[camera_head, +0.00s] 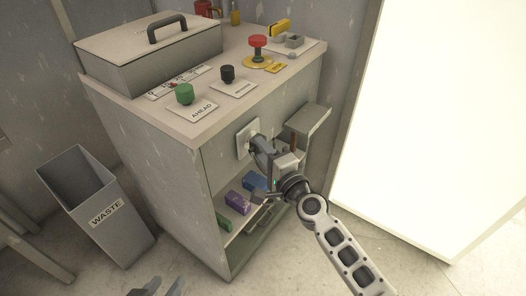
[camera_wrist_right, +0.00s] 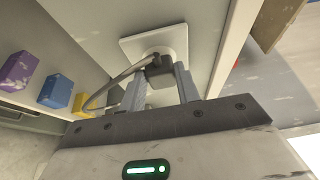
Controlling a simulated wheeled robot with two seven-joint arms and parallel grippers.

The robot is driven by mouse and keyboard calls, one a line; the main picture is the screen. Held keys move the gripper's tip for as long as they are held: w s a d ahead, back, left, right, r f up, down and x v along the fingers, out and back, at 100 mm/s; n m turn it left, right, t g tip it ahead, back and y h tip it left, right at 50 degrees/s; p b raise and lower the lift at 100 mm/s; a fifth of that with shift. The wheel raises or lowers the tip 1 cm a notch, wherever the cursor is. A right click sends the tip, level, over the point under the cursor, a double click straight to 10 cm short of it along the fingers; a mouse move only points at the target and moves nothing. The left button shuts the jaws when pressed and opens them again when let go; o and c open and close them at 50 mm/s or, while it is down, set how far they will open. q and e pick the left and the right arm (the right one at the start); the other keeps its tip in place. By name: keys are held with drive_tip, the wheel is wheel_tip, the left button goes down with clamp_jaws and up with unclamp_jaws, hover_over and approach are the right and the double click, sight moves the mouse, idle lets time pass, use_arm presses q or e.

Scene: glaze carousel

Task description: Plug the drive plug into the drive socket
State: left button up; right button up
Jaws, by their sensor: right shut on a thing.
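The drive socket is a pale square plate (camera_head: 242,142) on the cabinet's side face; it also shows in the right wrist view (camera_wrist_right: 134,46). My right gripper (camera_head: 262,150) is at the plate, shut on the dark drive plug (camera_wrist_right: 159,71). In the wrist view the plug sits between the fingers, its front at the socket's centre. A grey cable (camera_wrist_right: 112,80) bends away from it to the left. I cannot tell how deep the plug sits. In the head view my gripper mostly hides the plug. My left gripper (camera_head: 164,289) shows at the bottom edge, fingers apart, with nothing seen between them.
The cabinet top (camera_head: 215,112) carries a lidded grey box (camera_head: 150,55), green, black and red knobs and labels. Below the socket, an open shelf holds purple (camera_head: 237,203), blue and green blocks. A small ledge (camera_head: 308,120) juts out right of the socket. A waste bin (camera_head: 97,205) stands left.

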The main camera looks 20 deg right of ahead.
drive_tip(key=shift+w+a, duration=0.35)
drive_tip(key=shift+w, duration=0.05)
drive_tip(key=o, duration=1)
drive_tip(key=shift+s, duration=0.1)
use_arm(q)
drive_tip(key=f+b, duration=0.1)
drive_tip(key=d+f+b, duration=0.1)
drive_tip(key=f, duration=0.1)
drive_tip(key=shift+w+f+g, duration=0.1)
drive_tip(key=shift+f+g, duration=0.05)
drive_tip(key=shift+g, duration=0.25)
use_arm(e)
drive_tip(key=v, duration=1.5)
drive_tip(key=shift+s+d, duration=0.2)
drive_tip(key=shift+s, duration=0.15)
use_arm(q)
drive_tip(key=shift+a, duration=0.1)
